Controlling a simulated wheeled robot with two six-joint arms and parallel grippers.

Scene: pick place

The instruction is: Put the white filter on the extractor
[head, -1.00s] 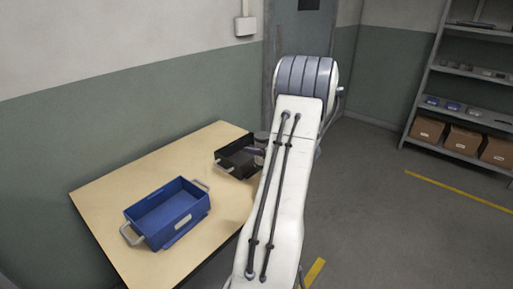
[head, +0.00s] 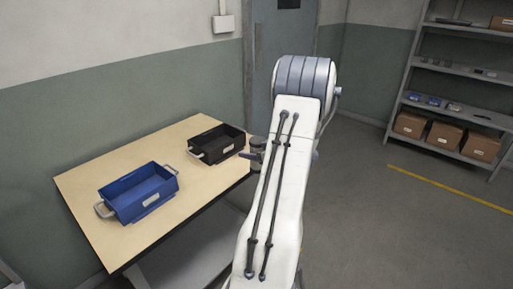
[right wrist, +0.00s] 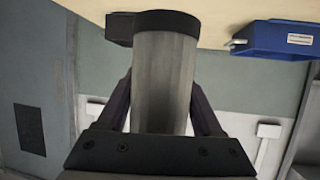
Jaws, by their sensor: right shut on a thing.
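My right gripper (right wrist: 165,105) is shut on a pale grey cylinder with a dark rim, which looks like the white filter (right wrist: 165,75). In the head view, one dark finger of the right gripper (head: 251,156) and a small part of the filter (head: 259,142) show at the left side of my white right arm, which hides the rest. They are just right of the black bin, by the table's right edge. I cannot make out the extractor in either view. My left gripper is out of view.
A wooden table (head: 100,185) on the left carries a blue bin (head: 150,203) and a black bin (head: 228,154). A grey shelf (head: 402,100) with cardboard boxes (head: 444,138) stands at the right. The floor (head: 370,215) between is clear, with a yellow line (head: 440,185).

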